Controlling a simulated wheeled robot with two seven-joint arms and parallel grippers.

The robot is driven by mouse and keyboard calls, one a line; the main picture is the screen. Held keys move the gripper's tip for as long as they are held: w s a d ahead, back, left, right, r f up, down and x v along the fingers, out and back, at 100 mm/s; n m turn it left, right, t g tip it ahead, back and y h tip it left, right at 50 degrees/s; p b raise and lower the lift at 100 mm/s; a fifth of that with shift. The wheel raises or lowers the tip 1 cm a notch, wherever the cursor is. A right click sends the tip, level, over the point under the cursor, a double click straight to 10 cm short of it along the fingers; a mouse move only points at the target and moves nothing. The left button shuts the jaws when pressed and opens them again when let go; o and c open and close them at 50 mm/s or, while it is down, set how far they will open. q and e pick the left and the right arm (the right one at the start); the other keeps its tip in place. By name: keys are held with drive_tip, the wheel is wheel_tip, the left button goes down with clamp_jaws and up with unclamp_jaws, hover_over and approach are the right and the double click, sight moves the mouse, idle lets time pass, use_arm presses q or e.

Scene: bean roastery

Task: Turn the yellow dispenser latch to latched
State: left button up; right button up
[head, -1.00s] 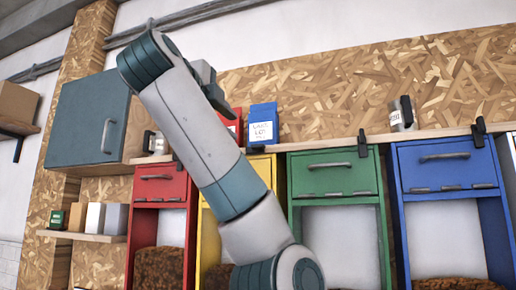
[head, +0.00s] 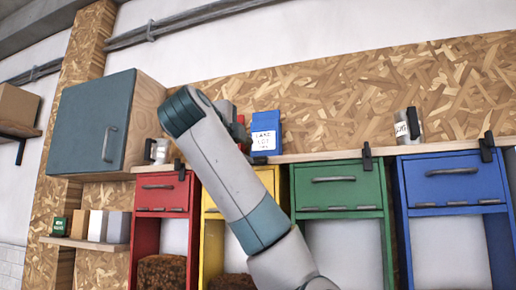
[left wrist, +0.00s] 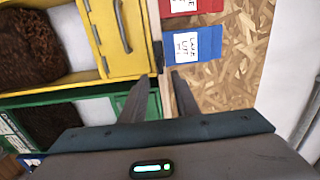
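The yellow dispenser (head: 212,232) stands between the red and green ones, partly hidden by my left arm; its yellow front (left wrist: 112,35) shows in the left wrist view. Its dark latch (left wrist: 158,56) sits at the shelf edge and seems to lie along it; in the head view only a small dark piece of the latch (head: 259,160) shows below the blue bag. My left gripper (left wrist: 158,80) is open and empty, its fingers pointing toward the latch from a short distance, apart from it. In the head view the left gripper (head: 238,125) is mostly behind my arm.
A blue bag (head: 266,134) stands on the shelf just above the latch, with a red bag (left wrist: 190,6) beside it. The green dispenser (head: 338,190) and blue dispenser (head: 455,180) have upright black latches. A teal cabinet (head: 92,125) hangs at left.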

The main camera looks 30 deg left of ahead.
sight(259, 158)
use_arm(q)
drive_tip(key=p+x, duration=0.4)
drive_tip(key=x, duration=0.3)
drive_tip(key=shift+w+r, duration=0.15)
drive_tip(key=shift+w, duration=0.2)
drive_tip(key=shift+w+a+p, duration=0.2)
drive_tip(key=shift+w+p, duration=0.3)
clamp_jaws()
